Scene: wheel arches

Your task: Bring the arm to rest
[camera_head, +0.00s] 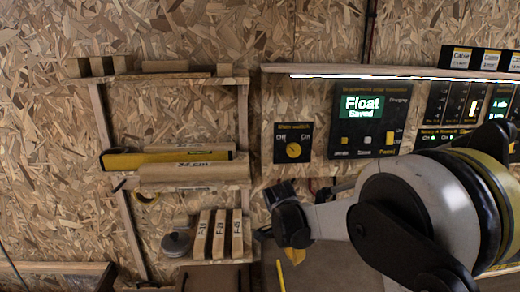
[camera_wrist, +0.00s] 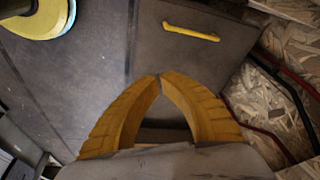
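My gripper (camera_wrist: 159,77) shows in the wrist view with its two yellow ribbed fingers curved together and their tips meeting. Nothing is held between them; a dark surface shows through the gap below the tips. In the head view my arm reaches in from the right, across the lower right, and its black wrist hangs in front of the board's lower edge. Only a little of the yellow fingers (camera_head: 294,255) shows there, below the wrist.
A dark drawer front with a yellow handle (camera_wrist: 191,32) lies beyond the fingertips. Red and black cables (camera_wrist: 270,135) run along the chipboard at right. A control panel reading "Float Saved" (camera_head: 370,119) hangs behind my arm. Shelves at left hold a yellow level (camera_head: 125,161) and wooden blocks (camera_head: 219,234).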

